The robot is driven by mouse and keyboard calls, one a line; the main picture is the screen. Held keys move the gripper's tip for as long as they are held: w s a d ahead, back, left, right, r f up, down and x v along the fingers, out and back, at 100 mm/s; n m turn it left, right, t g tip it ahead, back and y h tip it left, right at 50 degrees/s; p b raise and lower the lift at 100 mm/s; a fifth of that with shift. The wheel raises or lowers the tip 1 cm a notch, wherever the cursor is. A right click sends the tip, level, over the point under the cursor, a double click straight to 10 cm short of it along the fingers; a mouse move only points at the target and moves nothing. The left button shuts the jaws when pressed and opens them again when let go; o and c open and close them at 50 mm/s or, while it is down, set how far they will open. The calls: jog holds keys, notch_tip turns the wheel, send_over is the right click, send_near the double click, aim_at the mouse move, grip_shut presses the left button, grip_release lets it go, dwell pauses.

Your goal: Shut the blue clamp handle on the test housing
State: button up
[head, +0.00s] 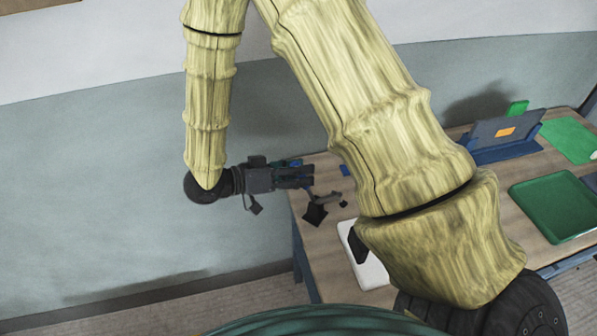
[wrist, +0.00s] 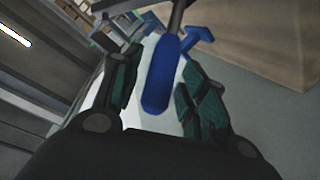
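The blue clamp handle (wrist: 162,75) shows large in the wrist view, a rounded blue grip on a grey metal rod. My gripper (wrist: 160,92) is open, with one dark green-padded finger on each side of the handle and gaps visible between. A pale surface shows behind the handle; I cannot tell whether it is the test housing. In the head view my gripper (head: 308,176) is side-on at the table's left end. The handle is hard to make out there, and the housing is largely hidden or unclear.
The wooden table (head: 420,255) carries a dark bracket-like piece (head: 316,211), a white plate (head: 368,268) partly behind my arm, a green tray (head: 556,206), a blue stand with a grey panel (head: 505,132) and a green mat (head: 570,139). A wall stands behind.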

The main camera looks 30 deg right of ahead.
jog(key=shift+a, duration=0.15)
jog(key=v, duration=1.1)
jog(key=shift+a, duration=0.35)
jog(key=shift+w, duration=0.1)
